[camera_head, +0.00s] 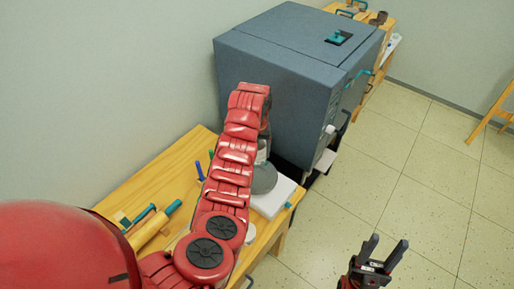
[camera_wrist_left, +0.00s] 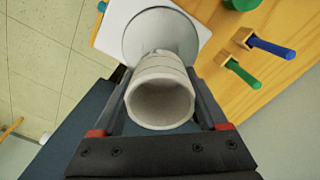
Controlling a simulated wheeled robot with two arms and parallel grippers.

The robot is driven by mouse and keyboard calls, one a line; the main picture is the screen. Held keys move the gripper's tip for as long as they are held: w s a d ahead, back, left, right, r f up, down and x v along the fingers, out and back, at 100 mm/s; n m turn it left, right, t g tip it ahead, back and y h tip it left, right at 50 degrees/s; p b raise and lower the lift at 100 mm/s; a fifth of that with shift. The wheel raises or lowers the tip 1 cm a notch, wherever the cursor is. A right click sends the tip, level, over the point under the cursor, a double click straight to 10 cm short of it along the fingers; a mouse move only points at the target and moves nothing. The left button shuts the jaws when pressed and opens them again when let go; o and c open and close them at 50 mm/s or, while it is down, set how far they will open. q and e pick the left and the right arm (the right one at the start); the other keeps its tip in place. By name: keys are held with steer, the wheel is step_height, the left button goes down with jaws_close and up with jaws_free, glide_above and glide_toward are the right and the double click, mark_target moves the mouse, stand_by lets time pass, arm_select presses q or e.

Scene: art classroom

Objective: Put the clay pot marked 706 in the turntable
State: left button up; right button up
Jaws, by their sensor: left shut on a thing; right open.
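My left gripper (camera_wrist_left: 159,78) is shut on a pale grey clay pot (camera_wrist_left: 160,105), with one finger on each side of it. The pot's round open mouth faces the wrist camera. No number is readable on it. The turntable, a grey round disc (camera_wrist_left: 137,42) on a white square base (camera_wrist_left: 110,32), lies just beyond the pot. The pot overlaps the disc in that view; I cannot tell whether they touch. In the head view the disc (camera_head: 264,180) and white base (camera_head: 275,203) are partly behind my red left arm. My right gripper (camera_head: 384,255) is open and empty over the floor.
The wooden table (camera_head: 175,175) holds a rolling pin (camera_head: 158,225) and blue- and green-handled tools, the latter clear in the wrist view (camera_wrist_left: 243,74). A large blue-grey kiln-like box (camera_head: 290,70) stands close behind the turntable. The tiled floor (camera_head: 400,180) at the right is open.

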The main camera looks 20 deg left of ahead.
arm_select(q)
steer(key=shift+a+f, duration=0.1)
steer(key=shift+f, duration=0.5)
steer(key=shift+f+b, duration=2.1)
steer(key=shift+f, duration=2.45)
steer(key=shift+s, duration=0.1)
steer(key=o, duration=1.4)
